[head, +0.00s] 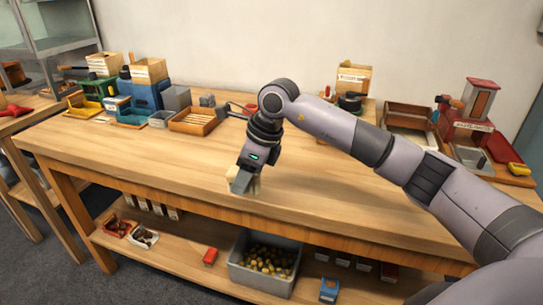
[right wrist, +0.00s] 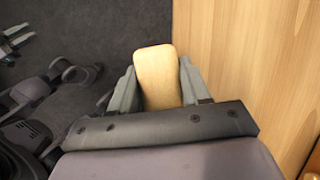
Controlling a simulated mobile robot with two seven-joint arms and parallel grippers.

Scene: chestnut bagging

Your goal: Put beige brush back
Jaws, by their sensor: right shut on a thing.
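My right gripper (head: 243,182) is over the front part of the wooden workbench in the head view. It is shut on the beige brush (right wrist: 157,76). In the right wrist view the brush is a plain, rounded beige block between the two grey fingers. In the head view only a small pale part of the brush (head: 256,186) shows beside the fingers. Its underside is hidden. Grey-green prongs at the left edge of the right wrist view look like my left gripper (right wrist: 15,38); they are too small and cut off to judge.
The workbench (head: 150,145) is clear in its middle. A grey crate of chestnuts (head: 262,277) is on the lower shelf.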

